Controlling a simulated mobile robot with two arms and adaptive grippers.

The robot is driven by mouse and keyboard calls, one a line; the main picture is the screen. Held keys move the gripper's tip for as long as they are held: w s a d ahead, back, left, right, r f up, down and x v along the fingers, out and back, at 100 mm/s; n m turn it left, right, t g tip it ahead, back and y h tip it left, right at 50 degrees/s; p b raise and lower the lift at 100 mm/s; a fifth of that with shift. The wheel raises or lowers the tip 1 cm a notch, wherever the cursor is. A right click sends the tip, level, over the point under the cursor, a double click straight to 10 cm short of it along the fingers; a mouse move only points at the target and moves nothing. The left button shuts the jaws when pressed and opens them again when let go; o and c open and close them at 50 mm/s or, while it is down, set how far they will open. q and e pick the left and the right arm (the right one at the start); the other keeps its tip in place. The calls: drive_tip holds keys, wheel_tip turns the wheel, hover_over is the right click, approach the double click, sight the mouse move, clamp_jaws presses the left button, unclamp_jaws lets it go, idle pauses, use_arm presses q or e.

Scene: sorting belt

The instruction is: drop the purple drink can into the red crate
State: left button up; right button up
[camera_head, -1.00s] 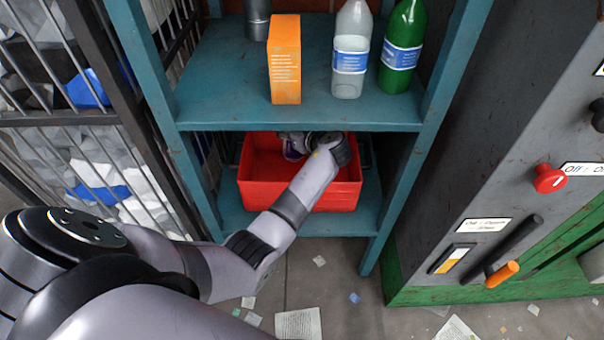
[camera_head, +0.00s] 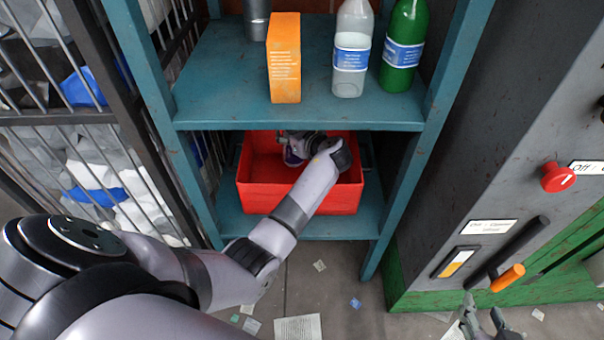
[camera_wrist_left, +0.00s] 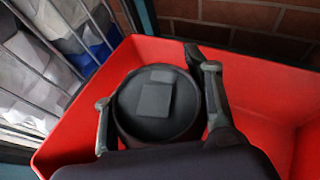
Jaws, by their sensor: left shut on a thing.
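The red crate (camera_head: 300,198) stands on the lower shelf of the teal rack; its wall also shows in the left wrist view (camera_wrist_left: 262,95). My left gripper (camera_wrist_left: 157,112) is shut on the purple drink can (camera_head: 292,158), one finger on each side. In the left wrist view the can's round dark top (camera_wrist_left: 150,108) faces the camera, within the crate's outline. In the head view my arm hides part of the can and crate. I cannot tell whether the can touches the crate floor. My right gripper (camera_head: 483,314) is at the lower right, fingers apart and empty.
The upper shelf (camera_head: 220,100) is above the crate and holds an orange box (camera_head: 284,60), a clear bottle (camera_head: 351,50), a green bottle (camera_head: 402,48) and a grey cylinder (camera_head: 257,18). A barred cage is on the left, a machine with a red button (camera_head: 557,179) on the right.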

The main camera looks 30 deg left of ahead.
use_arm(q)
drive_tip(key=o, duration=1)
drive_tip(key=v, duration=1.2)
